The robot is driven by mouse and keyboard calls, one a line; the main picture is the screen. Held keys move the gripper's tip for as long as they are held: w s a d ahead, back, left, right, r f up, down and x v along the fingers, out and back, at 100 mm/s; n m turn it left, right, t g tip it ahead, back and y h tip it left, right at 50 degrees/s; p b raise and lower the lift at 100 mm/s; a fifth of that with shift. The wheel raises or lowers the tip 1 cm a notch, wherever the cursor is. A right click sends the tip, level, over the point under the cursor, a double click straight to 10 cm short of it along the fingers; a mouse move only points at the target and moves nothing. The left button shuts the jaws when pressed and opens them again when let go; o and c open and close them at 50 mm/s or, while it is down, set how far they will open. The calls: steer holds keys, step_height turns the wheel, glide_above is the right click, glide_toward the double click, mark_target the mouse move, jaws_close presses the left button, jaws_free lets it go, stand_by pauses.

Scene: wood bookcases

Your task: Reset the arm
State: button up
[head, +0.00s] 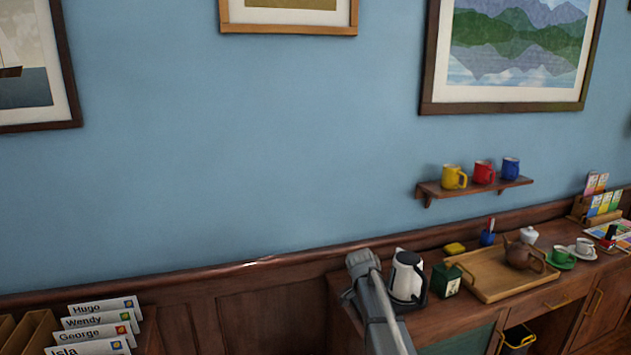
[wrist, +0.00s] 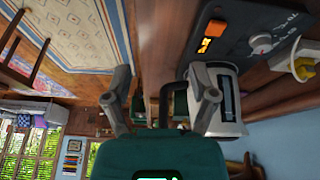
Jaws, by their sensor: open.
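My gripper (wrist: 160,74) shows in the wrist view with its two grey fingers spread apart. I see nothing clamped between the fingertips. A white and grey kettle (wrist: 226,105) with a dark handle appears behind and beside the right finger; I cannot tell how far off it is. In the head view my grey arm rises from the bottom edge, just left of the white kettle (head: 405,280) on the wooden counter. My fingers cannot be made out in the head view.
A green box (head: 446,279), a wooden tray (head: 485,290) with a brown teapot (head: 519,255), and cups stand right of the kettle. A wall shelf (head: 470,190) holds three mugs. Name cards (head: 95,325) stand at lower left. The blue wall above is clear between pictures.

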steer(key=s+a+f+n+y+b, duration=0.1)
steer(key=s+n, duration=0.5)
steer(key=s, duration=0.7)
steer(key=s+f+n+g+y+b, duration=0.1)
steer(key=s+f+n, duration=0.3)
steer(key=s, duration=0.9)
steer(key=n+y+b, duration=0.1)
steer(key=n, duration=0.2)
steer(key=shift+a+y+b, duration=0.35)
steer(key=shift+a+y, duration=0.05)
